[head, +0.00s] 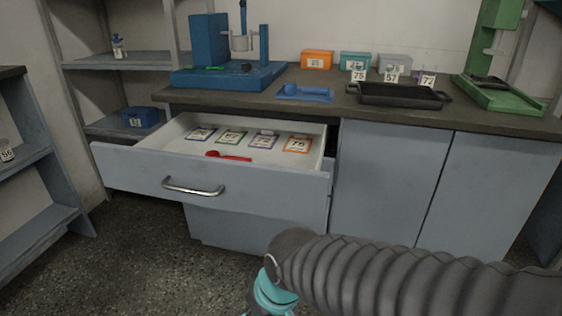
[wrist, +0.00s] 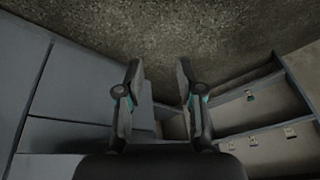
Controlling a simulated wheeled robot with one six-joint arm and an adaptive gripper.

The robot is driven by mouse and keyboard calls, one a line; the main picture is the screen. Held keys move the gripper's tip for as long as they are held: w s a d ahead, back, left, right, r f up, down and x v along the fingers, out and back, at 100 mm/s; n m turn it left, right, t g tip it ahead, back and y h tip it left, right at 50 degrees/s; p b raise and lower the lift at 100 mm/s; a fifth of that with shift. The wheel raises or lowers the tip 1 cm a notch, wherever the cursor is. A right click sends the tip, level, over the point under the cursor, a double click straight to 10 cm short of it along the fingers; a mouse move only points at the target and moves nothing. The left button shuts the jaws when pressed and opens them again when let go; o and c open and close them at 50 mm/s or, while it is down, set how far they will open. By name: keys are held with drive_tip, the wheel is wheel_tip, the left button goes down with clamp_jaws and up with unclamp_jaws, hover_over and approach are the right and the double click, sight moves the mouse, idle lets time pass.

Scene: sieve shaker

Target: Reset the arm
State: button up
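In the wrist view my gripper (wrist: 158,85) is open, its two fingers apart with nothing between them. It points down toward the speckled floor (wrist: 150,30). Cabinet fronts (wrist: 85,85) show to the left in that view, and shelves to the right. In the head view my arm's ribbed grey sleeve and a teal part reach in from the lower right, in front of the cabinet. The gripper's fingers do not show in the head view.
A drawer (head: 226,196) stands open, holding several labelled cards and a red spoon (head: 229,156). The counter (head: 322,81) carries a blue machine (head: 214,75), a black tray (head: 400,96), small boxes and a green machine (head: 497,97). Shelves (head: 118,62) stand left. Floor at lower left is clear.

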drive_tip(key=d+r+m+t+h, duration=0.1)
drive_tip(key=d+r+m, duration=0.1)
drive_tip(key=d, duration=0.4)
drive_tip(key=d+r+m+t+h, duration=0.1)
drive_tip(key=d+r+m, duration=0.1)
drive_tip(key=d+r, duration=0.2)
drive_tip(key=d+r+m+t+h+p, duration=0.1)
drive_tip(key=d+r+m, duration=0.1)
drive_tip(key=d, duration=0.7)
drive_tip(key=shift+s+d+r+m, duration=0.25)
drive_tip(key=shift+s+r+m, duration=0.1)
drive_tip(key=shift+r, duration=0.45)
